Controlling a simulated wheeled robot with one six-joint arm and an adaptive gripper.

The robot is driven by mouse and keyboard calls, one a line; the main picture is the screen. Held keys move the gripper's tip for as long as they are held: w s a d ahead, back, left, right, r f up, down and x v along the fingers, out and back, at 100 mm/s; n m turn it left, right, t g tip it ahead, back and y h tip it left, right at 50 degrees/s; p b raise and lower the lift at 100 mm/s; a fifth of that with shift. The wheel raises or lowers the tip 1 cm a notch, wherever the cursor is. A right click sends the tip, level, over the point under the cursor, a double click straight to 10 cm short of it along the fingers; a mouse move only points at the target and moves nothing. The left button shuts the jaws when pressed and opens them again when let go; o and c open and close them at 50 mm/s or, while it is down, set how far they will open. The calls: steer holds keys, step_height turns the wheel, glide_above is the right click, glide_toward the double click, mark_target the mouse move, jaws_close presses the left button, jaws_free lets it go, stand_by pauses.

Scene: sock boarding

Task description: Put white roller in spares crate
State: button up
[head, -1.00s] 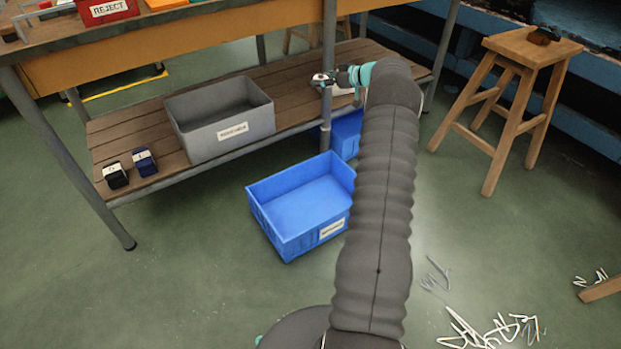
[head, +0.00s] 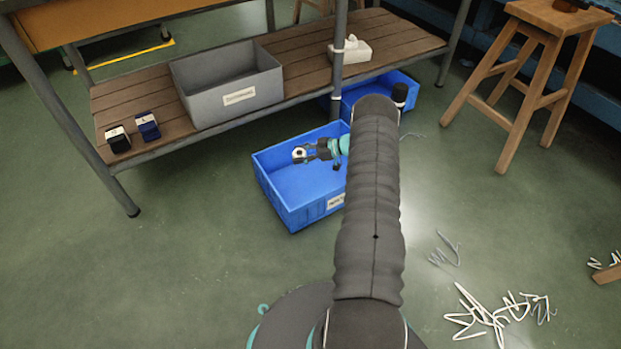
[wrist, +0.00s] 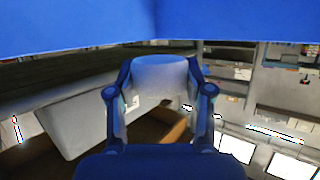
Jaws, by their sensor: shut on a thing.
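My gripper (head: 304,154) is shut on the white roller (head: 299,152), whose round end shows in the head view. In the wrist view the roller (wrist: 160,72) sits between the two fingers of my gripper (wrist: 161,80). In the head view the roller and gripper appear over the interior of the front blue crate (head: 275,205). Its wall label is partly hidden by my arm, and I cannot read which crate it names. I cannot tell the roller's exact height over the crate floor. Blue surfaces fill the top of the wrist view.
A grey crate (head: 200,108) stands on the wooden shelf (head: 140,95) beside two small dark labelled things. A white tissue box (head: 350,50) is on the shelf. A second blue crate (head: 395,88) is behind my arm. A stool (head: 530,80) and loose strips (head: 490,315) are at right.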

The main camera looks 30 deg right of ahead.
step_height(320, 180, down, 8)
steer(key=shift+f+b, duration=0.15)
steer(key=shift+b, duration=0.3)
steer(key=shift+f+b, duration=0.65)
steer(key=shift+b, duration=0.25)
steer(key=o, duration=1.3)
steer(key=shift+r, duration=0.1)
